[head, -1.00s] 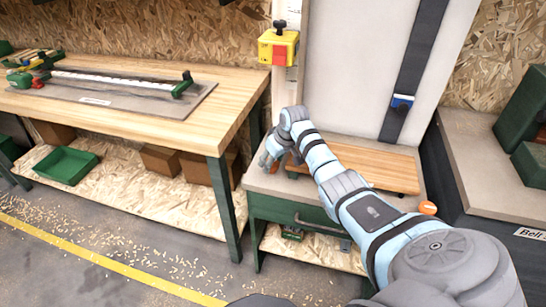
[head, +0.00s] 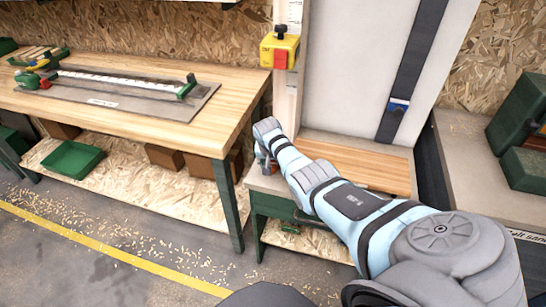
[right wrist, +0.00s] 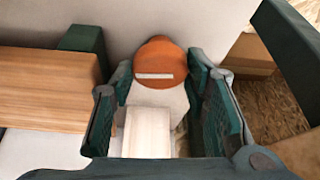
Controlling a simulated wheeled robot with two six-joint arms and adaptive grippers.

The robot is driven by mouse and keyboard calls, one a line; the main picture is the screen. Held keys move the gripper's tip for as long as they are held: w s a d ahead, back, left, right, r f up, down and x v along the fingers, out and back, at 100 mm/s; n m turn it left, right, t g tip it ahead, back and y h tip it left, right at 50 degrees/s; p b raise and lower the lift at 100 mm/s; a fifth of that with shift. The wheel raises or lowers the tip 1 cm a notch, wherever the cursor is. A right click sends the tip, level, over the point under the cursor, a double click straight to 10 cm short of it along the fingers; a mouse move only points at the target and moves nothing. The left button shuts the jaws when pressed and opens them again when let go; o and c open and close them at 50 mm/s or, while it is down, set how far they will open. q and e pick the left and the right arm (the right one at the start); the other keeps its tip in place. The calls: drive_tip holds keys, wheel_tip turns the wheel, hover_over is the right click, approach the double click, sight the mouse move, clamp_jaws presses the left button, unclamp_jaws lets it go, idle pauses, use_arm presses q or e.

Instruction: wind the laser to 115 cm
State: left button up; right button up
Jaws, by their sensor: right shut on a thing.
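The laser is a yellow box with a red front (head: 280,50) and a black knob on top. It sits on an upright post with a scale (head: 295,14), beside a tall pale panel. My right gripper (head: 266,163) is low at the foot of the post, mostly hidden by its own wrist in the head view. In the right wrist view my right gripper (right wrist: 160,72) has its dark green fingers on either side of a round orange knob (right wrist: 158,60) with a pale line across it, and is shut on it. My left gripper is out of view.
A wooden board (head: 360,168) lies right of the post. A workbench (head: 150,120) with a ruler jig (head: 120,88) stands to the left. A green tray (head: 72,160) is on its lower shelf.

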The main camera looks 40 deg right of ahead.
drive_tip(key=shift+w+m, duration=0.1)
drive_tip(key=shift+m, duration=0.5)
drive_tip(key=shift+g+b, duration=0.3)
drive_tip(key=o, duration=1.1)
drive_tip(key=shift+o, duration=0.2)
drive_tip(key=v, duration=0.8)
drive_tip(key=shift+a, duration=0.2)
drive_tip(key=shift+w, duration=0.1)
